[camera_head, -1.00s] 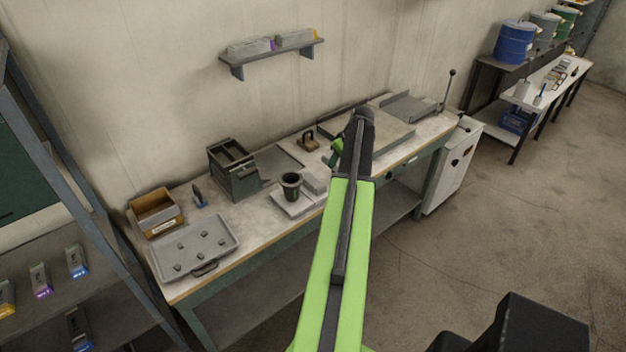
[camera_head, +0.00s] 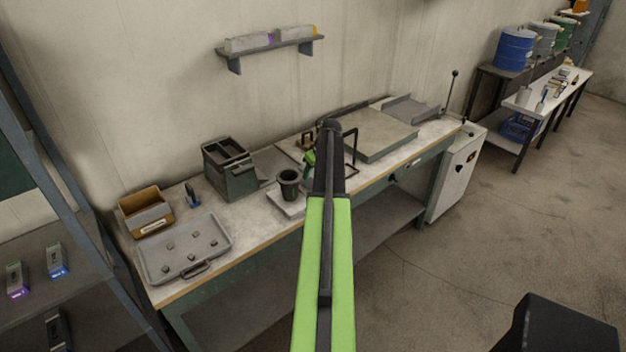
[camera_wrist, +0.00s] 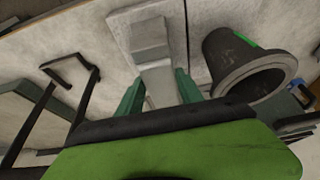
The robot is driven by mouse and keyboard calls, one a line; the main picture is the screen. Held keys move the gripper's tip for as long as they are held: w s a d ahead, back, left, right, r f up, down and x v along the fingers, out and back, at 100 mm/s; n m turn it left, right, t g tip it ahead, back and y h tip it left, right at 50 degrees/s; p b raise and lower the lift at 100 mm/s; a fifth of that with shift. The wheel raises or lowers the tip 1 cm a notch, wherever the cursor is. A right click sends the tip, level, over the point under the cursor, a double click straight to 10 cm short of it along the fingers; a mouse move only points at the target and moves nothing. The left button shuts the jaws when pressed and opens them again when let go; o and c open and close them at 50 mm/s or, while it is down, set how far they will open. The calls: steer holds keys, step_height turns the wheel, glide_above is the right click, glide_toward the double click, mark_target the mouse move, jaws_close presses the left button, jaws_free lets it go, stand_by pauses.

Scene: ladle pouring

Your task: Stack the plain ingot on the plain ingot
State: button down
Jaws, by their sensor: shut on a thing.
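My gripper (camera_wrist: 159,92) shows in the wrist view with its two green fingers closed on a plain grey ingot (camera_wrist: 160,86). A lighter grey block shape (camera_wrist: 148,38) lies right beyond it, over a pale slab. I cannot tell whether this is a second plain ingot or part of the held one, nor whether they touch. In the head view my arm hides the fingertips and the ingots. The pale slab (camera_head: 283,207) shows there only in part, left of my arm.
A dark crucible (camera_head: 289,183) stands close beside my gripper, also in the wrist view (camera_wrist: 245,72). A black wire frame (camera_head: 355,148) stands right of my arm. A grey tray (camera_head: 183,248), a box (camera_head: 146,212) and a green machine (camera_head: 230,170) occupy the bench's left.

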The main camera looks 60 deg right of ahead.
steer(key=c, duration=1.2)
jaws_free()
steer(key=shift+f, duration=0.2)
steer(key=shift+c, duration=0.2)
steer(key=o, duration=0.5)
steer(key=shift+r, duration=0.1)
steer(key=shift+r, duration=0.1)
steer(key=p+v, duration=1.1)
steer(key=v, duration=0.1)
steer(key=shift+s, duration=0.1)
